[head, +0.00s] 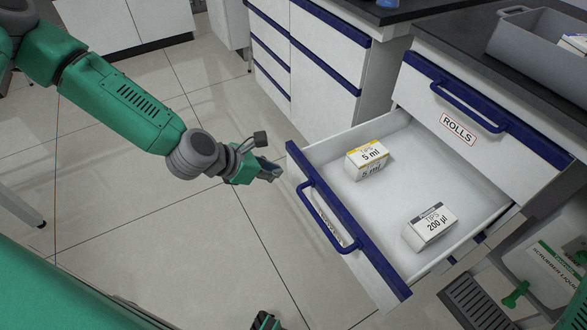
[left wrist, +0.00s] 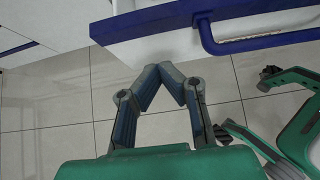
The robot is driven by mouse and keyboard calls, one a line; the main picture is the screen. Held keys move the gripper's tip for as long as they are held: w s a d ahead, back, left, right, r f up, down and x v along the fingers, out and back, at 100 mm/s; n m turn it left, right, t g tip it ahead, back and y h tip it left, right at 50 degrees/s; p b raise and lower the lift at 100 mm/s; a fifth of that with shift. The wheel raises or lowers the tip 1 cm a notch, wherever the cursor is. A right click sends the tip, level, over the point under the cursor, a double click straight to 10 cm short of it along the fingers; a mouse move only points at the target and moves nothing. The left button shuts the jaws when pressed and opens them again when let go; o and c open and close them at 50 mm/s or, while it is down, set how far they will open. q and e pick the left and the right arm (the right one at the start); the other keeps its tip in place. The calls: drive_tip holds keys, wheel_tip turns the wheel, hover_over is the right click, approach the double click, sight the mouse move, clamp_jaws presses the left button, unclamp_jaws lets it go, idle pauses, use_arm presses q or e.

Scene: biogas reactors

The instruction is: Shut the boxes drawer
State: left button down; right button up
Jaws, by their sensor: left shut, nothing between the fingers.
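The boxes drawer (head: 375,212) is pulled well out of the cabinet, in the middle right of the head view. Its white front has a blue top edge and a blue bar handle (head: 331,222). A yellow-marked 5 ml tips box (head: 366,161) and a grey-marked 200 µl tips box (head: 430,228) lie inside. My left gripper (head: 270,170) is shut and empty, just left of the drawer front's far corner. In the left wrist view its fingertips (left wrist: 171,72) are close to the blue-edged front (left wrist: 150,20); contact cannot be told. The handle (left wrist: 207,40) shows right of the fingertips.
A closed ROLLS drawer (head: 480,125) is above and behind the open one. A grey bin (head: 535,50) stands on the dark worktop. Closed drawers (head: 325,60) are at the back. A scrubber liquid container (head: 545,275) is at lower right.

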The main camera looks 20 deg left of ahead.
sight(301, 167)
use_arm(q)
drive_tip(key=w+d, duration=0.1)
drive_tip(key=w+d+f, duration=0.1)
drive_tip(key=w, duration=0.1)
drive_tip(key=shift+w+d+f+b, duration=0.1)
drive_tip(key=shift+d+b, duration=0.15)
drive_tip(key=shift+b, duration=0.15)
drive_tip(key=shift+w+d, duration=0.4)
drive_tip(key=shift+w, duration=0.05)
use_arm(e)
drive_tip(key=shift+f, duration=0.75)
